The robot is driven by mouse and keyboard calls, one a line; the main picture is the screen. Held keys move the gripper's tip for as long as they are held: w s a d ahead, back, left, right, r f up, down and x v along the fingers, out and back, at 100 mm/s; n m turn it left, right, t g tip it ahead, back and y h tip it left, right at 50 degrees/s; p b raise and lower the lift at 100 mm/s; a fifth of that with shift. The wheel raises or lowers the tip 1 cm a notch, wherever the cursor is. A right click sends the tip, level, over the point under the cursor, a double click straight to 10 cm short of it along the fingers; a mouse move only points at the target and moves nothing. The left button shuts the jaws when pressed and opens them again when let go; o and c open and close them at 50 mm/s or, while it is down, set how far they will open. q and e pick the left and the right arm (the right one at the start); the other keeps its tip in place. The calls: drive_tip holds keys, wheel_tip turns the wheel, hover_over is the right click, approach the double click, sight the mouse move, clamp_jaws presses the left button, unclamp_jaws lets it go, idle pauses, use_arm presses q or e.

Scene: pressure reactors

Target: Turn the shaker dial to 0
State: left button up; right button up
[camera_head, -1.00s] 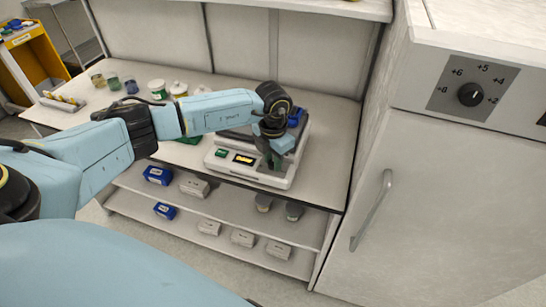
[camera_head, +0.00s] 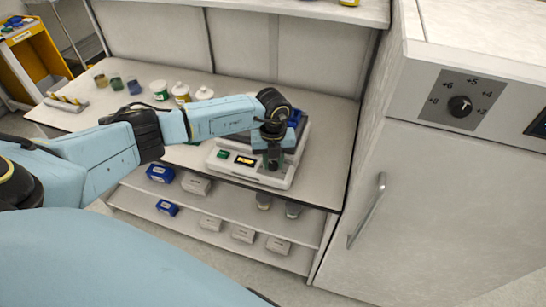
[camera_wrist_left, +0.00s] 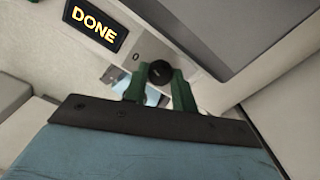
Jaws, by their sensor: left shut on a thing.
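The shaker (camera_head: 225,163) is a white box on the bench, with a green button (camera_head: 223,154) and a small lit display (camera_head: 245,161) on its front. In the left wrist view the display (camera_wrist_left: 95,20) reads DONE. The dark round shaker dial (camera_wrist_left: 159,72) is on the front panel, with a "0" mark beside it. My left gripper (camera_head: 273,166) is at the right part of the shaker's front. Its green fingers (camera_wrist_left: 156,86) are on both sides of the dial, shut on it. In the head view the gripper hides the dial. My right gripper is not in view.
Several jars (camera_head: 160,90) stand at the back left of the bench. A lower shelf (camera_head: 130,189) holds blue and grey boxes. On the right stands a white cabinet (camera_head: 440,190) with another dial (camera_head: 460,106) and a long handle (camera_head: 368,210).

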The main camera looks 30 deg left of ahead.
use_arm(q)
drive_tip(key=n+p, duration=0.3)
drive_tip(key=n, duration=0.3)
drive_tip(key=shift+r, duration=0.1)
drive_tip(key=shift+n, duration=0.3)
idle(0.3)
drive_tip(key=o, duration=1)
